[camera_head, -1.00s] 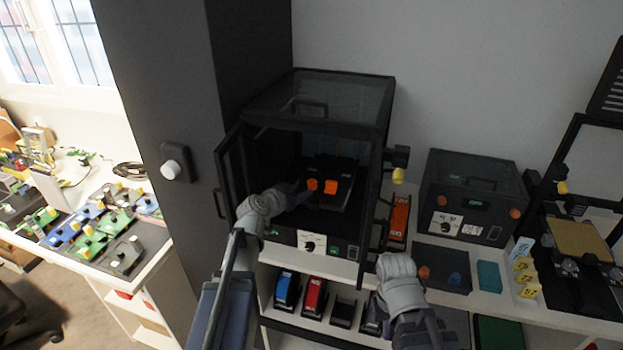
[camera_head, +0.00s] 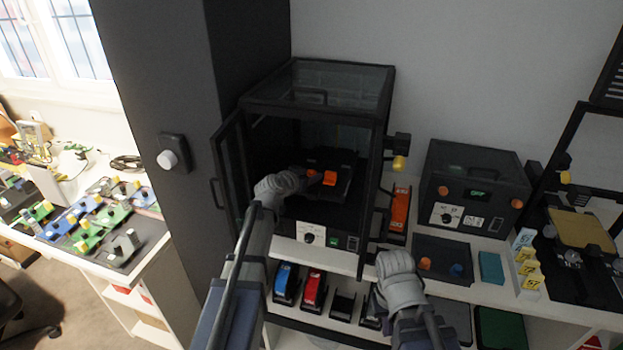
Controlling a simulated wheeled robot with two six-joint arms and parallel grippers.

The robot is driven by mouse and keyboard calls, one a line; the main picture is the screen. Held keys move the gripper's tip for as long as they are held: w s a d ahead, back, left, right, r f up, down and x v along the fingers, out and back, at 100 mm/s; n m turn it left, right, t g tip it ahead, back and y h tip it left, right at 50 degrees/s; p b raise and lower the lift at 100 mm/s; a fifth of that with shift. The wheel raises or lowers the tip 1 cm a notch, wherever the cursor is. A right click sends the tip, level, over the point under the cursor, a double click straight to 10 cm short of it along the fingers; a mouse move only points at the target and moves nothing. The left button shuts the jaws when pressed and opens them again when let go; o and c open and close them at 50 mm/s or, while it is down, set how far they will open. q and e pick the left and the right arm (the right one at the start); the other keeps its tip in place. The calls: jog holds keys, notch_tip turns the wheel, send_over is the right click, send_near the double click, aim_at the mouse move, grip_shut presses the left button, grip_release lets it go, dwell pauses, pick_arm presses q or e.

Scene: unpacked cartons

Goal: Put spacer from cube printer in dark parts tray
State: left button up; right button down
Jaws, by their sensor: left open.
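The cube printer (camera_head: 297,228) is a black, glass-topped enclosure on the white bench, its front door (camera_head: 231,178) swung open to the left. Inside, an orange piece (camera_head: 330,179) lies on the dark print bed, with a smaller orange piece (camera_head: 312,173) just left of it; I cannot tell which is the spacer. My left gripper (camera_head: 311,180) is inside the printer, open, with its dark fingers at the left of the orange pieces. The dark parts tray (camera_head: 428,277) is right of the printer. My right gripper (camera_head: 374,260) is in front of the printer's right side, its jaws unclear.
A teal block (camera_head: 491,268) and yellow number tags (camera_head: 527,268) lie right.

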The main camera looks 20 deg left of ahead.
aim_at(309, 175)
pick_arm(q)
grip_shut()
dwell(0.4)
jog(key=shift+r, duration=0.15)
notch_tip(309, 175, up, 10)
jog(key=p, duration=1)
